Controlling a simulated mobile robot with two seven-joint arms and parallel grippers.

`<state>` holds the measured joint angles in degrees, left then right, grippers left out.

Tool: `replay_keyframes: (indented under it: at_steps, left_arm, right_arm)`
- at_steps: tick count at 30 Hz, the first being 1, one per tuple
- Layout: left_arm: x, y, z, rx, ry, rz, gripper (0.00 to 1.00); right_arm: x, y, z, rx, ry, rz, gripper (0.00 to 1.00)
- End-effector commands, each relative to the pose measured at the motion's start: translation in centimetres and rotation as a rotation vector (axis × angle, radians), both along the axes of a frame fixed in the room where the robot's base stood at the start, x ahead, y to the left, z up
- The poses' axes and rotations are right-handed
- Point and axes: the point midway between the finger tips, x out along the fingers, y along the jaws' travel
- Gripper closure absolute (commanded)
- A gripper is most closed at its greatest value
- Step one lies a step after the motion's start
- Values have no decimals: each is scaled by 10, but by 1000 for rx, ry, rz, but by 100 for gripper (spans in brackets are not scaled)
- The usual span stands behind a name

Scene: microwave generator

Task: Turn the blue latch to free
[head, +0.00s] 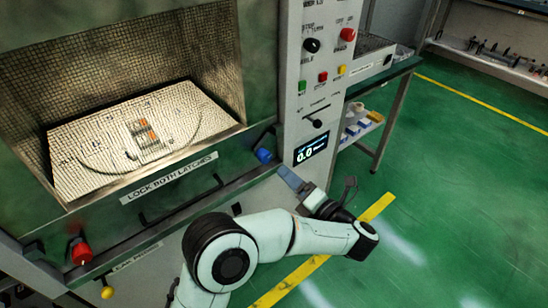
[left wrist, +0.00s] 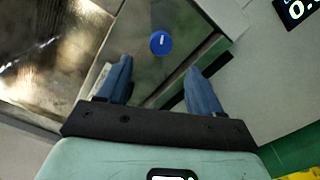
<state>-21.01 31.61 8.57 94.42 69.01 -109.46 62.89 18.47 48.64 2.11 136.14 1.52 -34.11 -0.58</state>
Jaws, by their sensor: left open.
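The blue latch (head: 263,155) is a round blue knob at the right end of the machine's front ledge, below the chamber opening. In the left wrist view the blue latch (left wrist: 161,43) shows a short white mark on its face. My left gripper (head: 291,180) is just to the right of and below the latch in the head view, apart from it. In the left wrist view my left gripper (left wrist: 158,72) has its two blue fingers spread and nothing between them, with the latch just beyond the tips. My right gripper is not in view.
A red latch (head: 81,252) is at the ledge's left end, with a yellow knob (head: 107,292) below. A dark handle (head: 178,205) sits under the label plate (head: 170,178). The control panel (head: 300,128) with a display (head: 310,150) stands right of the latch. Green floor (head: 440,200) is clear.

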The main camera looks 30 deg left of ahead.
Motion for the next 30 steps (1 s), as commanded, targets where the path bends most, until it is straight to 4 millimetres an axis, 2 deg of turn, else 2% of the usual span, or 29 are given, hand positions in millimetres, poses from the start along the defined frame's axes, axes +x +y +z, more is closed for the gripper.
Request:
replay_keyframes:
  at_steps: [9, 15, 21, 29, 30]
  left_arm:
    - [26, 64, -2, 2, 2, 2, 34]
    - [38, 92, -1, 3, 3, 1, 34]
    - [43, 103, -1, 4, 4, -4, 34]
    - [43, 104, -1, 3, 4, -4, 34]
    - [43, 104, -1, 3, 4, -4, 44]
  right_arm:
    - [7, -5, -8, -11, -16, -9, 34]
    - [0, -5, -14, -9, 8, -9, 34]
    - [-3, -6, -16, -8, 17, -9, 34]
    - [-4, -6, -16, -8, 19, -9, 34]
    - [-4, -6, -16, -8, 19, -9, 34]
